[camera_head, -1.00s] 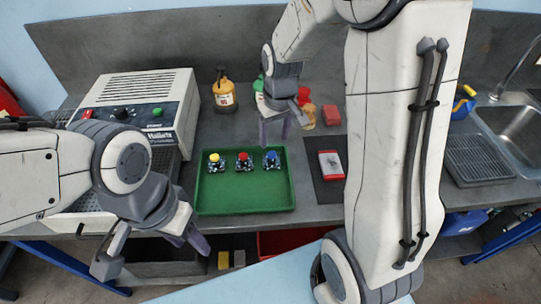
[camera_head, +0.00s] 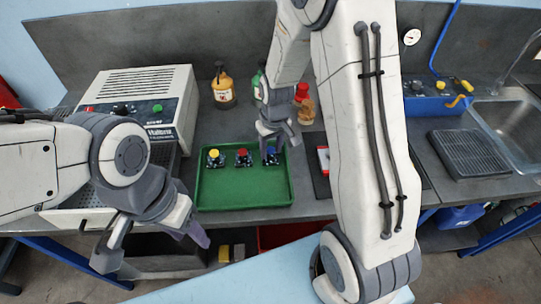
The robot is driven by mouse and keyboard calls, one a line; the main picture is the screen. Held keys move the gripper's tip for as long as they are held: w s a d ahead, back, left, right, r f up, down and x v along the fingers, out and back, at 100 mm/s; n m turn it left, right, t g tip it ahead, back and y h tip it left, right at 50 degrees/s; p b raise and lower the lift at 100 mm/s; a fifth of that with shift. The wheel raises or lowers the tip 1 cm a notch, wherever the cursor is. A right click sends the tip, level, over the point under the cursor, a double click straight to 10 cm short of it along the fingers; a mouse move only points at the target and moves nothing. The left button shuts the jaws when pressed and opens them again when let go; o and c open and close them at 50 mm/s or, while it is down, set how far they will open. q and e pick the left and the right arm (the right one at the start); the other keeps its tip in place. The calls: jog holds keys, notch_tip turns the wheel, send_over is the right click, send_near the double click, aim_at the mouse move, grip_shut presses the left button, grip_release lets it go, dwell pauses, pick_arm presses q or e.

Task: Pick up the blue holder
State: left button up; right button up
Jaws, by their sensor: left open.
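The blue holder (camera_head: 271,156) stands at the right of a row of three in the green tray (camera_head: 243,196). It is dark-based with a blue top, and my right gripper partly hides it. My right gripper (camera_head: 277,147) points down right at the blue holder, its fingers around or just above it. I cannot tell whether they touch it or how far apart they are. The red holder (camera_head: 243,157) and the yellow holder (camera_head: 214,157) stand to its left. My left gripper (camera_head: 155,252) is open and empty, in front of the bench edge at the lower left.
A white power unit (camera_head: 140,100) stands left of the tray. Bottles, one yellow (camera_head: 223,88), stand behind. A dark mat with a red and white item (camera_head: 323,158) lies to the right, partly behind my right arm. The front of the tray is clear.

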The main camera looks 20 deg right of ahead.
grip_shut()
jog(key=shift+r, duration=0.15)
